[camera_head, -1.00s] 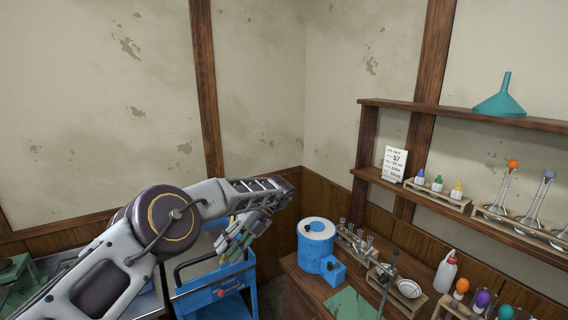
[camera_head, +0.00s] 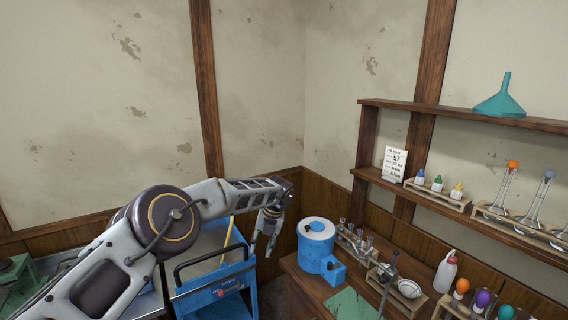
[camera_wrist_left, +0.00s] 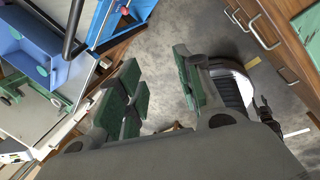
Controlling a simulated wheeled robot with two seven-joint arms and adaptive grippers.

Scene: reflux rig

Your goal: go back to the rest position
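My left arm comes in from the left in the head view and bends down at the wrist. My left gripper (camera_head: 262,240) hangs pointing down between the blue cart and the wooden bench. In the left wrist view its two green-padded fingers (camera_wrist_left: 165,95) stand apart with nothing between them, and bare floor shows beyond. My right gripper is not in view.
The blue cart (camera_head: 222,287) with a dark handle stands left of the gripper. The wooden bench (camera_head: 300,277) on the right carries a blue pot (camera_head: 316,240), racks and a bottle (camera_head: 445,272). Shelves (camera_head: 460,117) with glassware hang above.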

